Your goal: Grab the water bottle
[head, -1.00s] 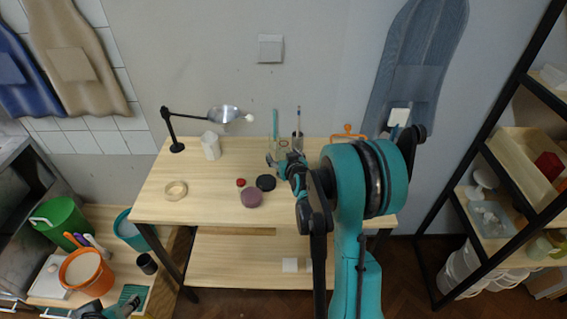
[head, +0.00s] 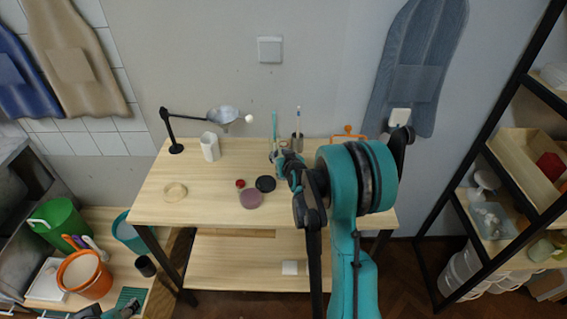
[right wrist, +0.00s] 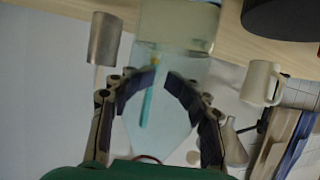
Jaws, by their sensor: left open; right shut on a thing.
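The water bottle (right wrist: 172,55) is clear, with liquid at its wider end, and fills the middle of the right wrist view, where it appears upside down. My right gripper (right wrist: 162,82) has a finger on each side of the bottle's narrowing part and is shut on it. In the head view my right gripper (head: 284,160) is over the back of the wooden table (head: 215,212), and my arm hides most of the bottle. My left gripper (head: 128,307) is open at the bottom left edge, far from the bottle and partly cut off.
A tool holder (head: 297,143) stands close to the right gripper. A black disc (head: 265,184), a mauve disc (head: 251,199), a small red item (head: 240,183) and a tan ring (head: 175,191) lie in front. A white mug (head: 210,147) and a lamp (head: 177,147) stand left.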

